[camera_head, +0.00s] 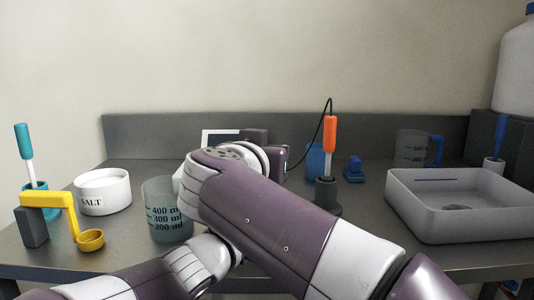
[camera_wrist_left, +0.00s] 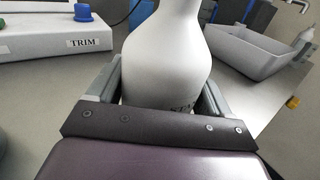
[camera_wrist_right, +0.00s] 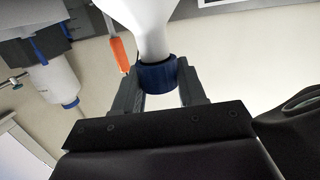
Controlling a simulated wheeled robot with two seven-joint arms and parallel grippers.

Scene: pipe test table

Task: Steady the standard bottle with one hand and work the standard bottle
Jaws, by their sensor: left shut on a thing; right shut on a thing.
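The standard bottle is white with a rounded body. In the left wrist view its body (camera_wrist_left: 167,58) stands between the fingers of my left gripper (camera_wrist_left: 165,92), which is shut on it. Dark lettering on it is partly hidden by the gripper. In the right wrist view the bottle's neck (camera_wrist_right: 150,35) ends in a blue ribbed cap (camera_wrist_right: 157,76). My right gripper (camera_wrist_right: 160,92) is shut on the cap. In the head view my arms hide most of the bottle and both grippers.
A beaker (camera_head: 167,212) stands close left of my arms, with a SALT jar (camera_head: 104,190) and yellow scoop holder (camera_head: 62,203) further left. An orange-handled probe (camera_head: 329,135) stands behind my arm. A grey basin (camera_head: 457,228) is at right. A TRIM device (camera_wrist_left: 58,40) shows in the left wrist view.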

